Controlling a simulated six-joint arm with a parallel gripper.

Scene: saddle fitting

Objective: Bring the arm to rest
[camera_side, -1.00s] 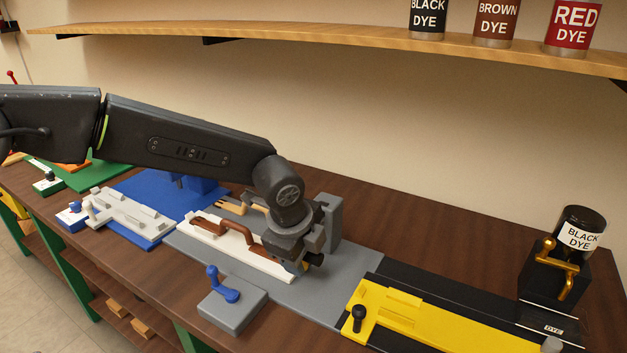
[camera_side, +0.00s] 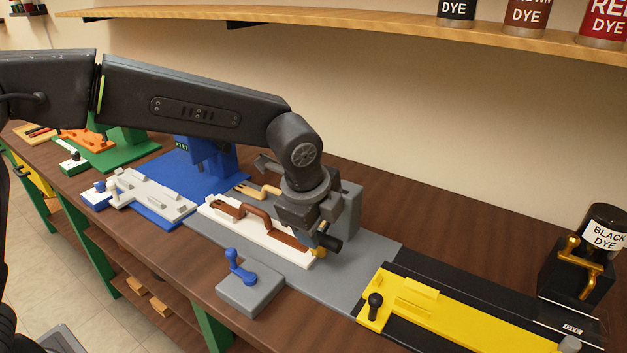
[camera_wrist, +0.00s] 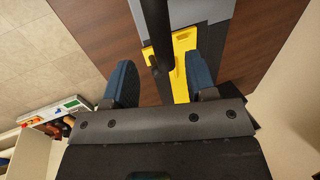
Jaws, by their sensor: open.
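My gripper (camera_side: 326,243) is at the end of my bent arm, low over the right end of a white block (camera_side: 275,246) on a grey plate. A brown handle-like piece (camera_side: 235,209) lies on that block. In the wrist view, the two dark fingers of my gripper (camera_wrist: 160,76) stand wide apart. A dark bar (camera_wrist: 157,30) runs into view between them; I cannot tell whether it touches either finger.
A grey block (camera_side: 349,207) stands close behind my gripper. A grey box with a blue lever (camera_side: 240,268) is in front. A yellow fixture (camera_side: 418,296) lies to the right, with a black dye jar (camera_side: 606,229) beyond. A shelf (camera_side: 300,25) runs above.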

